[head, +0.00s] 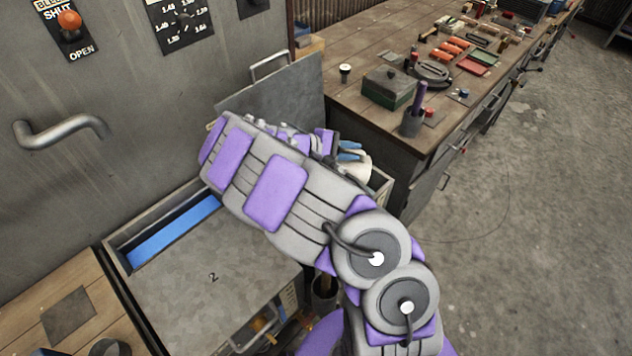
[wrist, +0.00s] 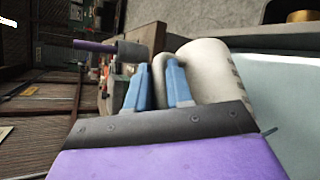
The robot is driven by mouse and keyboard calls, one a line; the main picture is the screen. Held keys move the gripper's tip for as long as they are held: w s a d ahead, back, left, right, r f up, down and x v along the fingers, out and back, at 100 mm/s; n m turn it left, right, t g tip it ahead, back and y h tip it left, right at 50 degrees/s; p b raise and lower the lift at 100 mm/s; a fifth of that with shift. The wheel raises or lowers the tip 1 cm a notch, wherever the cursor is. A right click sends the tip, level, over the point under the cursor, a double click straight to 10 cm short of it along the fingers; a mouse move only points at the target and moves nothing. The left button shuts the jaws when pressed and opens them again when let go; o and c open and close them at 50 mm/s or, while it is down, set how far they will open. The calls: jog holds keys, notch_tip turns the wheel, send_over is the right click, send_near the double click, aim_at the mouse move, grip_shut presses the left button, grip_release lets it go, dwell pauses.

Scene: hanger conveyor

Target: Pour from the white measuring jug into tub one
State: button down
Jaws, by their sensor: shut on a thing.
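The white measuring jug (wrist: 208,75) is in my gripper (wrist: 160,85), whose blue fingers close on its handle. Dark graduation marks show on the jug's side in the wrist view. In the head view only a piece of the white jug (head: 357,166) shows past my gripper (head: 348,151); my arm hides the rest. The jug lies tilted in the wrist picture; its true tilt and contents cannot be told. A pale blue-grey surface (wrist: 285,105) lies beside the jug. No tub marked one can be read; my arm covers the area in front of the raised metal lid (head: 285,88).
A grey wall with a bent handle (head: 62,130) and a red-knobbed lever (head: 70,22) stands at left. A wooden workbench (head: 365,45) with tools stands behind; floor at right is clear.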

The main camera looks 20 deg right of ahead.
jog(key=shift+w+a+f, duration=0.15)
jog(key=shift+a, duration=0.05)
jog(key=shift+w+a+f+h+b, duration=0.15)
jog(key=shift+a+h+b, duration=0.15)
jog(key=shift+h+b, duration=0.15)
jog(key=shift+a, duration=0.15)
dwell(0.5)
jog(key=shift+w+a+f+n+h, duration=0.15)
jog(key=shift+w+a+n+h, duration=0.05)
jog(key=shift+a+n+h, duration=0.1)
jog(key=shift+a+g+b, duration=0.1)
jog(key=shift+g+b, duration=0.3)
jog(key=shift+w+a, duration=0.1)
